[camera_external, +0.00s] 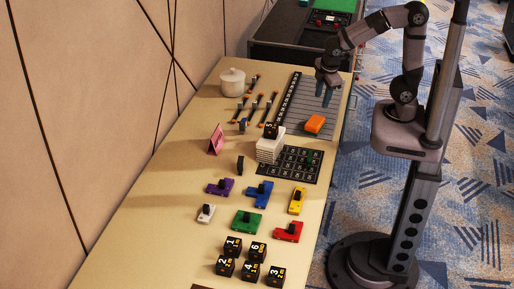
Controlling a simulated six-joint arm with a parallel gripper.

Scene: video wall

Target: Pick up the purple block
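The purple block (220,187) lies on the beige table at the left, with a dark knob on top. My gripper (326,92) points down over the grey striped board at the far right of the table, well apart from the purple block. Its two bluish fingers look spread apart with nothing between them.
Blue (259,194), yellow (297,200), green (246,222), red (288,231) and white (206,213) blocks lie near the purple one. Numbered black cubes (251,269) stand in front. A white stack (270,150), orange block (315,124) and pink card (216,139) stand behind.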

